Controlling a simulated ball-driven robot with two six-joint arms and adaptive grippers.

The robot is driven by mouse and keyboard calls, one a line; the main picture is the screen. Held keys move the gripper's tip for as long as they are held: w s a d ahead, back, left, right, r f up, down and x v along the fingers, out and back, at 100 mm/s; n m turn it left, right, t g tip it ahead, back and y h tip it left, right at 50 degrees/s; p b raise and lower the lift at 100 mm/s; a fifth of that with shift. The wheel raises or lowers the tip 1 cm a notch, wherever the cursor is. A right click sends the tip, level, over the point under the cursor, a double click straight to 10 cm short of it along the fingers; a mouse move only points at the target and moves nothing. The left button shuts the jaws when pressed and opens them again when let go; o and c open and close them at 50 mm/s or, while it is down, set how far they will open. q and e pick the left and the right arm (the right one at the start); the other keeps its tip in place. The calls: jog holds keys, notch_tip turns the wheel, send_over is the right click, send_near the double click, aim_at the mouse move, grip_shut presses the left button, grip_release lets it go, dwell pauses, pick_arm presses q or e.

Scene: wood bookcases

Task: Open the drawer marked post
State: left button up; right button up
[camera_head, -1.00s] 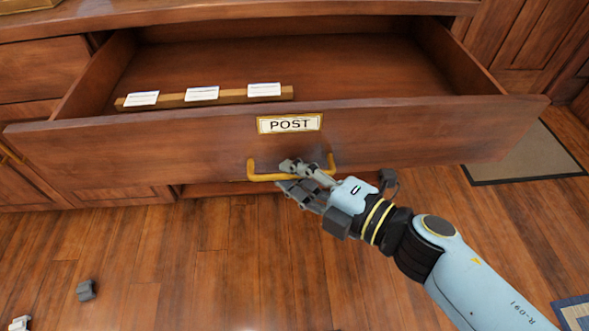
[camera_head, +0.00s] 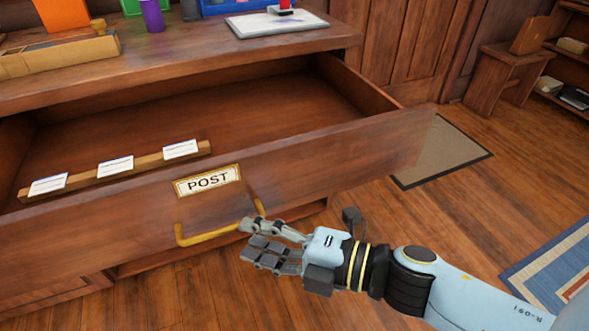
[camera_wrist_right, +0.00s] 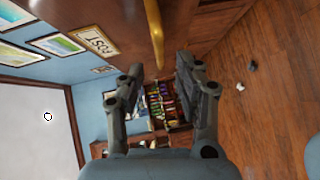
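The wooden drawer (camera_head: 310,165) with the framed POST label (camera_head: 207,181) stands pulled well out of its cabinet in the head view. Its yellow bar handle (camera_head: 205,236) is below the label. My right gripper (camera_head: 247,240) is just right of the handle, with its fingers spread. In the right wrist view, the fingers (camera_wrist_right: 160,66) are apart with nothing gripped between them. The handle (camera_wrist_right: 154,30) shows beyond the fingertips there, and the label (camera_wrist_right: 96,40) shows upside down. My left gripper is not in view.
A wooden strip (camera_head: 85,178) with several white cards lies inside the drawer. The cabinet top holds a purple cup (camera_head: 152,15) and a white board (camera_head: 277,22). A grey mat (camera_head: 445,150) and a blue-edged rug (camera_head: 550,270) lie on the floor. Small objects (camera_wrist_right: 252,67) also lie there.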

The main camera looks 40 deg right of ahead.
jog(key=v, duration=0.6)
jog(key=shift+s, duration=0.1)
jog(key=w+d+f+m+h+p, duration=0.1)
jog(key=d+f+m+h, duration=0.15)
jog(key=f, duration=0.25)
jog(key=w+d+f+m+h+p, duration=0.1)
jog(key=w+d+f+m, duration=0.15)
jog(key=f, duration=0.25)
jog(key=s+d+f+m+g+h+p, duration=0.1)
jog(key=s+d+f+m+g+h, duration=0.15)
jog(key=f, duration=0.35)
jog(key=s+d+f+m+g+h, duration=0.1)
jog(key=s+d+f+m+g, duration=0.1)
jog(key=s+f+m, duration=0.3)
jog(key=s+d+f+m+g+h, duration=0.1)
jog(key=s+f+m+g, duration=0.3)
jog(key=s+f, duration=0.3)
jog(key=s+d+f+m+g+h, duration=0.1)
jog(key=s+f+m+g, duration=0.4)
jog(key=s, duration=1.3)
jog(key=shift+d+f+p, duration=0.3)
jog(key=shift+d+f, duration=0.3)
jog(key=shift+f, duration=0.35)
